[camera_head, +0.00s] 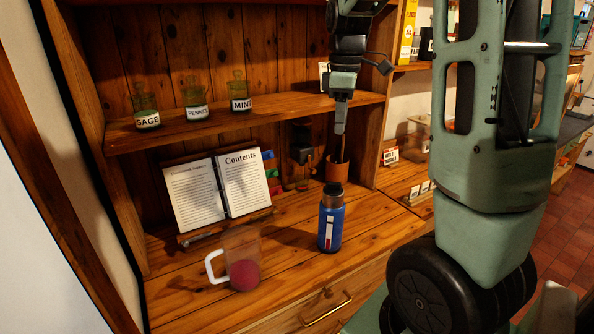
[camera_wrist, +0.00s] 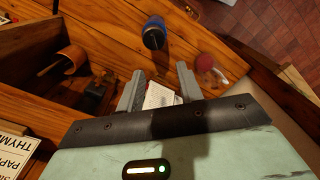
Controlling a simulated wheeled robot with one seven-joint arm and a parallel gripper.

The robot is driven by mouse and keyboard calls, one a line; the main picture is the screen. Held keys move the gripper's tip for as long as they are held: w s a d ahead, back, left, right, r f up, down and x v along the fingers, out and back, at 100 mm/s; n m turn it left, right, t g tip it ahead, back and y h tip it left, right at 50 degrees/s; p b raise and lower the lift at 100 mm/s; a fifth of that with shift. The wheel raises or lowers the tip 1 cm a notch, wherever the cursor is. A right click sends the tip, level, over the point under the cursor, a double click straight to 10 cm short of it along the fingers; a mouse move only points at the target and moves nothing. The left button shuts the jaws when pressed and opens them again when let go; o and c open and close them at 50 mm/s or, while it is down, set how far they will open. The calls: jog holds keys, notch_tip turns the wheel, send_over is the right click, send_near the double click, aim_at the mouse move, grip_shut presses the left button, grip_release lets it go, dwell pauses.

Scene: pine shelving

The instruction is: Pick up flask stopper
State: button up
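A blue flask (camera_head: 330,226) with a white mark stands upright on the wooden counter. Its dark flask stopper (camera_head: 333,190) sits on top. In the wrist view the stopper (camera_wrist: 153,37) shows from above, with the blue flask (camera_wrist: 156,21) around and behind it, beyond the fingertips. My gripper (camera_head: 340,128) hangs fingers-down in the head view, above and apart from the flask, near the upper shelf. In the wrist view my gripper (camera_wrist: 160,80) has its two fingers spread with nothing held between them; book pages show through the gap.
An open book (camera_head: 218,188) leans on a stand behind the flask. A clear jug (camera_head: 240,250) with a pink ball stands at left. Labelled glass jars (camera_head: 196,106) line the upper shelf (camera_head: 270,120).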

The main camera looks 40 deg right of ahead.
jog(key=p, duration=0.4)
send_over(337, 183)
jog(key=f, duration=1.2)
jog(key=shift+s+a, duration=0.1)
jog(key=shift+a, duration=0.2)
jog(key=shift+d+f+p, duration=0.15)
jog(key=shift+f+p, duration=0.3)
jog(key=shift+f, duration=0.8)
jog(key=shift+d+f+p, duration=0.15)
jog(key=shift+f+p, duration=0.3)
jog(key=shift+f, duration=0.75)
grip_shut()
